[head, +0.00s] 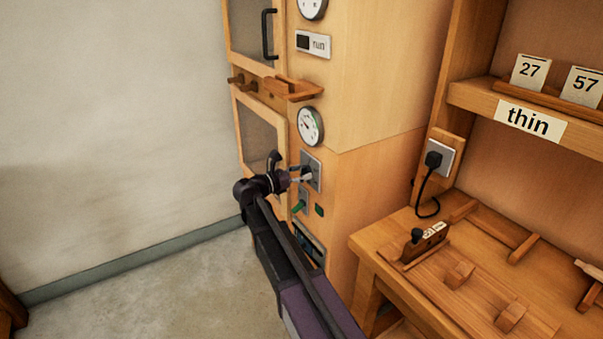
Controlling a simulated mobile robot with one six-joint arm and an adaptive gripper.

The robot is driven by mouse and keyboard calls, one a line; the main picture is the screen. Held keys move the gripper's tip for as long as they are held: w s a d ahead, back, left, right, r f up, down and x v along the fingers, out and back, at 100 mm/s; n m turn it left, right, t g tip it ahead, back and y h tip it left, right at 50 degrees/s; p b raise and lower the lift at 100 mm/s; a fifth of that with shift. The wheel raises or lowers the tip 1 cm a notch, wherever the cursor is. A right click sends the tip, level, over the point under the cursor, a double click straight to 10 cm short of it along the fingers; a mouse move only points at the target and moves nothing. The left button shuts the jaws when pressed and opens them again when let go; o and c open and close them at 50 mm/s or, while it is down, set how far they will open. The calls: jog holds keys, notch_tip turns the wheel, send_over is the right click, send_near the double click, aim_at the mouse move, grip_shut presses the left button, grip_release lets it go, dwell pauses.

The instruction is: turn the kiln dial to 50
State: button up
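The wooden kiln cabinet (360,100) stands in the middle of the head view. A round white gauge (310,126) with a needle and a green band is on its front. Below the gauge is a grey metal plate (315,160), which appears to carry the dial. My gripper (303,174) is at this plate, with its fingertips at or very near the dial. The gripper covers most of the dial, so its setting cannot be read. I cannot tell whether the fingers are closed on it or only beside it.
A green lever or switch (299,207) and a small display (309,242) sit below the plate. A wooden ledge (292,90) juts out above the gauge. A workbench (400,222) with wooden blocks stands at right, under a shelf labelled "thin" (530,121). Open floor (150,290) lies at left.

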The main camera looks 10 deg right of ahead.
jog(key=c, duration=0.5)
jog(key=shift+m, duration=0.5)
jog(key=m, duration=0.4)
jog(key=shift+s, duration=0.1)
jog(key=m, duration=0.5)
jog(key=shift+m, duration=0.4)
jog(key=m, duration=0.6)
jog(key=shift+s+f, duration=0.1)
jog(key=shift+f, duration=0.1)
jog(key=m, duration=0.7)
jog(key=shift+f+b, duration=0.1)
jog(key=shift+b, duration=0.2)
